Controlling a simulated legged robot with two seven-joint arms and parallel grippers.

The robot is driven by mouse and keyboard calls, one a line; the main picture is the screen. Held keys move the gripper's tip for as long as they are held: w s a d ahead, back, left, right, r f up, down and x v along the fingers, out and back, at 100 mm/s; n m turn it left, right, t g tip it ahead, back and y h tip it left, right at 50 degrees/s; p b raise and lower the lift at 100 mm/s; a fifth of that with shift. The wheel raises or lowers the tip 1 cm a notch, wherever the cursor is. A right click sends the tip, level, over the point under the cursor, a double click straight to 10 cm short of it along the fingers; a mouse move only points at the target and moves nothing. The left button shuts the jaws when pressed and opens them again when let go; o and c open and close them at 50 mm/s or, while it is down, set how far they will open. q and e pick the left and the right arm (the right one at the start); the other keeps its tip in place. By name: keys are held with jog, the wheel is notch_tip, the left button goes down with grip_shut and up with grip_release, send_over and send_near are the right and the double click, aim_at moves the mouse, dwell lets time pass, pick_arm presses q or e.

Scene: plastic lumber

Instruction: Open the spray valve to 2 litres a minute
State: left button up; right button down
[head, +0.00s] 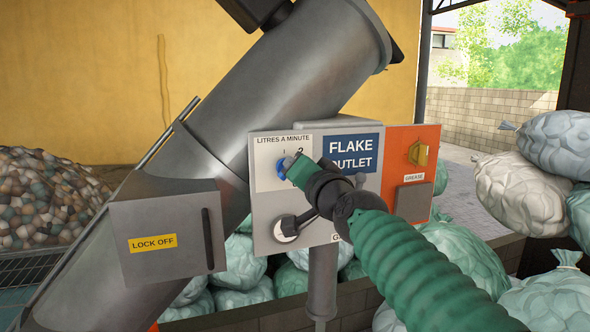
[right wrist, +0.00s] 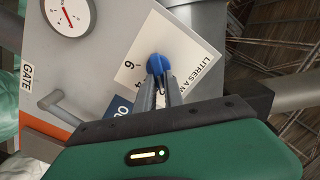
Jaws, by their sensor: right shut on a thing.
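The blue spray valve knob (head: 281,168) sits on a white plate marked "LITRES A MINUTE" (head: 284,141) on the grey control box. A 2 shows at the plate's upper right in the head view. My right gripper (head: 294,170) comes in from the lower right and covers part of the plate. In the right wrist view the knob (right wrist: 158,62) is between the fingertips of my right gripper (right wrist: 160,77), which is shut on it. The numbers 6 and 4 show beside it there. Where the knob points cannot be told. My left gripper is not in view.
A round gauge (right wrist: 68,12) and a grey lever near "GATE" show in the right wrist view. A "LOCK OFF" box (head: 165,240) is at left. Stuffed bags (head: 522,190) lie right.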

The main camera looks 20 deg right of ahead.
jog(key=shift+m, duration=0.6)
jog(key=shift+f, duration=0.1)
jog(key=c, duration=1.4)
grip_release()
jog(key=shift+w+f, duration=0.1)
jog(key=shift+w, duration=0.15)
jog(key=shift+c, duration=0.2)
